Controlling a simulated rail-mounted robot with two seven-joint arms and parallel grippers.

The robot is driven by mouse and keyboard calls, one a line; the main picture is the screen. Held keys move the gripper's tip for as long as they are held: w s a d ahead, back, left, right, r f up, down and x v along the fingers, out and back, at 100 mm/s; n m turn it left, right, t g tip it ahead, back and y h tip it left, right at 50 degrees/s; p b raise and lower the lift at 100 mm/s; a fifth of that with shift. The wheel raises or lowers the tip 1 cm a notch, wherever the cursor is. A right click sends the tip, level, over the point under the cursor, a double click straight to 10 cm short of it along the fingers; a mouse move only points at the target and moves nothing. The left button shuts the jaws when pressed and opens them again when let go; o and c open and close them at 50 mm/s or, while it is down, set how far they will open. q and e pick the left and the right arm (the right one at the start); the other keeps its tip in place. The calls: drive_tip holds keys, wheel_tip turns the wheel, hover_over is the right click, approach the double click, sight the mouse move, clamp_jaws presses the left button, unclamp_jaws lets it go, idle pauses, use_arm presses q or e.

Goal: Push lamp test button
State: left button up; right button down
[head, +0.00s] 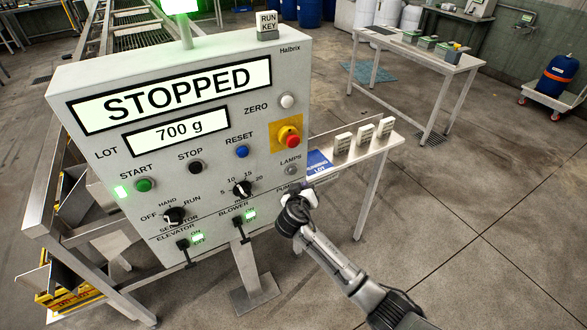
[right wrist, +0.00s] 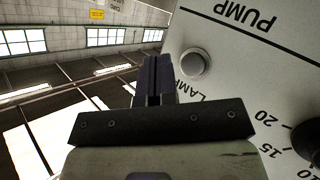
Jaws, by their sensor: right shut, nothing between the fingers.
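The grey control panel (head: 200,110) reads STOPPED and 700 g. The round grey button labelled LAMPS (head: 291,170) is at the panel's lower right, below the red emergency stop. My right gripper (head: 294,192) is shut and empty, just below this button. My left gripper is not in view.
The red emergency stop (head: 289,137), the black dial (head: 242,188) and the blower switch (head: 239,222) are close by. A small table (head: 375,155) with grey blocks stands right of the panel. Open floor lies to the right.

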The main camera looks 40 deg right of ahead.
drive_tip(key=shift+s+a, duration=0.1)
drive_tip(key=shift+s, duration=0.6)
idle(0.4)
